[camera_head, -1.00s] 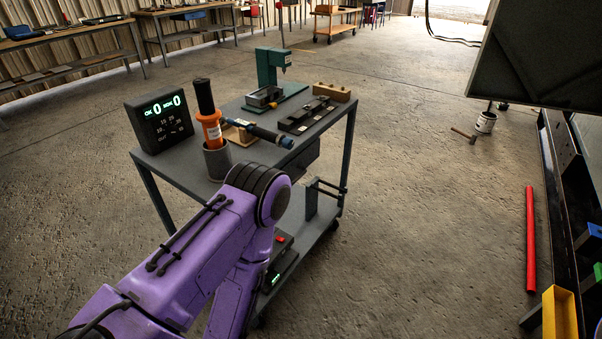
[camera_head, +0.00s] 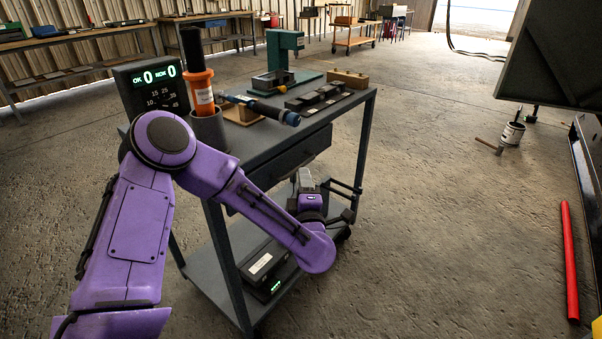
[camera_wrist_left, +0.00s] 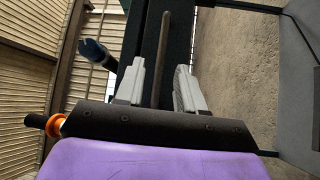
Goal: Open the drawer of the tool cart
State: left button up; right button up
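The tool cart (camera_head: 357,128) is a dark grey table with a lower shelf. Its drawer (camera_head: 290,158) sits under the top and looks shut; my arm hides part of its front. In the left wrist view a long thin handle bar (camera_wrist_left: 163,60) runs in front of the dark drawer front (camera_wrist_left: 180,35). My left gripper (camera_head: 304,178) is in front of the drawer, below the cart top. In the left wrist view its two grey fingers (camera_wrist_left: 158,85) are apart, one on each side of the bar, with gaps showing. My right gripper is not in view.
On the cart top stand a display box (camera_head: 150,88), an orange-and-black tool in a cup (camera_head: 198,90), a blue-and-black tool (camera_head: 262,108) and a green press (camera_head: 284,50). A black box (camera_head: 265,268) sits on the lower shelf.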

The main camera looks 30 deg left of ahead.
pick_arm(q)
jog(key=x, duration=0.5)
jog(key=shift+w+a+f, duration=0.1)
grip_shut()
